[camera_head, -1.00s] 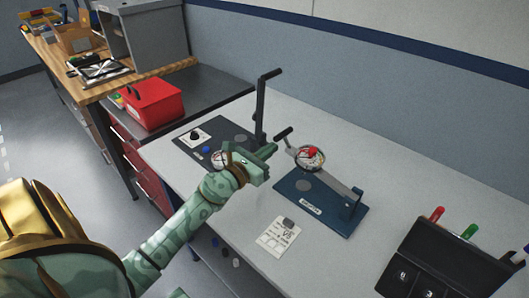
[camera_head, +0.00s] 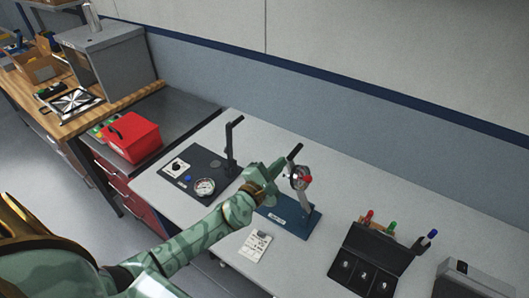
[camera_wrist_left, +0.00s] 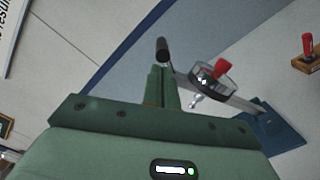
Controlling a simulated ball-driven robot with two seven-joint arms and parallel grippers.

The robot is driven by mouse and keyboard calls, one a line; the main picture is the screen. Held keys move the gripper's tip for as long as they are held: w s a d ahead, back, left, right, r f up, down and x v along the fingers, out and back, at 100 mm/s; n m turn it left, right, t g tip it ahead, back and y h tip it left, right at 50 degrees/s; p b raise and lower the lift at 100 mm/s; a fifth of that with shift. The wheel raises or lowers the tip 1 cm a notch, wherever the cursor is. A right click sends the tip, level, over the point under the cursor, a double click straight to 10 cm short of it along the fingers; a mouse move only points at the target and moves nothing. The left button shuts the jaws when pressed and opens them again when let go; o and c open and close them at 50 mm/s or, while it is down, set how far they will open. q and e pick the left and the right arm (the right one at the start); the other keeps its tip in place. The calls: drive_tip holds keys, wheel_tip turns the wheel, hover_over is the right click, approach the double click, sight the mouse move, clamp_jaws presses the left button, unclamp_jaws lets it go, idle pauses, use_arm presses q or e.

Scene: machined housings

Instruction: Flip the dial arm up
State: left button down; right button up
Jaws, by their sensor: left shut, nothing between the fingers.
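The dial arm (camera_head: 303,190) is a grey bar hinged on a blue base plate (camera_head: 283,221). It carries a round dial with a red knob (camera_head: 308,179) and ends in a black handle (camera_head: 295,151). It stands tilted up from the plate. My left gripper (camera_head: 278,167) is shut and empty, just left of the arm near its handle. In the left wrist view the closed fingers (camera_wrist_left: 164,84) point at the black handle (camera_wrist_left: 162,50); I cannot tell if they touch. The dial (camera_wrist_left: 203,76) shows to their right. My right gripper is not in view.
A dark plate (camera_head: 213,172) with a gauge, a black knob and an upright black lever (camera_head: 230,145) lies to the left. A black holder (camera_head: 375,255) with pens behind stands to the right. A label card (camera_head: 254,247) lies in front. A red toolbox (camera_head: 133,138) is farther left.

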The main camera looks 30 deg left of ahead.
use_arm(q)
drive_tip(key=s+d+r+m+p, duration=0.1)
drive_tip(key=d+m+p, duration=0.2)
drive_tip(key=d, duration=1)
drive_tip(key=shift+p, duration=1)
drive_tip(key=shift+s, duration=0.1)
